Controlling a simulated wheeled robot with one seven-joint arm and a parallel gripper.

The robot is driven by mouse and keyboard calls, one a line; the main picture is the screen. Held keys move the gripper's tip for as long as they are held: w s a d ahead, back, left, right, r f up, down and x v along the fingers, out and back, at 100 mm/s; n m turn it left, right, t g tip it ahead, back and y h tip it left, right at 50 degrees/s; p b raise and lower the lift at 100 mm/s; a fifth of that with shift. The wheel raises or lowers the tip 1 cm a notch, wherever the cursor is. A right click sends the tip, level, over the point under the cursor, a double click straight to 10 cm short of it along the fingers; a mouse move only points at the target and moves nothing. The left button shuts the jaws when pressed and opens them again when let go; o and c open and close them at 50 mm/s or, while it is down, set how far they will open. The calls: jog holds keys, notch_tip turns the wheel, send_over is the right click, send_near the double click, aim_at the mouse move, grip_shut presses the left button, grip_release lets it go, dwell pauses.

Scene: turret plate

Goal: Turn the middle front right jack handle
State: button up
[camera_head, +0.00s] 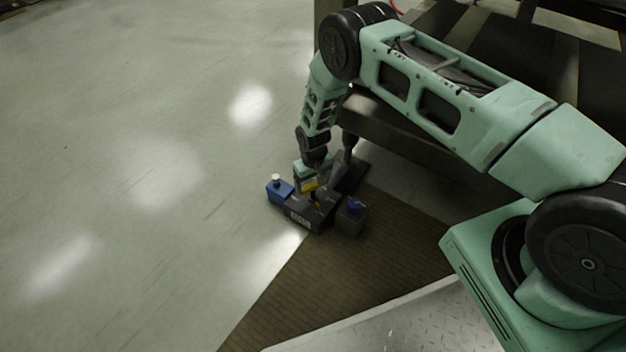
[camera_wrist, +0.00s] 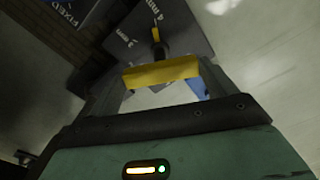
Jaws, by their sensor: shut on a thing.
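The jack unit is a dark box with white markings (camera_head: 301,219) on the floor in the head view. A small yellow-and-black handle (camera_wrist: 156,36) stands up from its dark, labelled top in the wrist view; a bit of yellow on the box (camera_head: 317,204) shows in the head view. My gripper (camera_head: 309,187) points down over the box.
A blue block with a white cap (camera_head: 279,190) is at the box's left. A dark block with a blue top (camera_head: 354,208) is at its right. A dark beam (camera_head: 410,130) runs behind, above the box. Open pale floor (camera_head: 120,180) lies left.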

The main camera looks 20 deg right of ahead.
jog(key=shift+m, duration=0.5)
jog(key=o, duration=0.9)
jog(key=shift+c, duration=0.2)
notch_tip(320, 180, up, 18)
jog(key=p, duration=0.6)
jog(key=shift+f, duration=0.25)
jog(key=shift+r, duration=0.1)
jog(key=s+a+r+n+y, duration=0.1)
jog(key=s+a+r, duration=0.25)
jog(key=r, duration=0.45)
jog(key=s+a+r+n, duration=0.1)
jog(key=s+a+r, duration=0.2)
jog(key=s+r, duration=0.3)
jog(key=s+a+r+n+y, duration=0.1)
jog(key=s+a+r, duration=0.2)
jog(key=r, duration=0.6)
jog(key=s+d+r+n, duration=0.1)
jog(key=s+r, duration=0.3)
jog(key=s, duration=0.3)
jog(key=s+d+r+n+h, duration=0.1)
jog(key=s+r, duration=0.3)
jog(key=s, duration=0.3)
jog(key=s+d+r+n, duration=0.1)
jog(key=s+r+n, duration=0.15)
jog(key=s, duration=0.45)
notch_tip(320, 180, up, 33)
jog(key=p, duration=3.2)
jog(key=shift+m, duration=0.45)
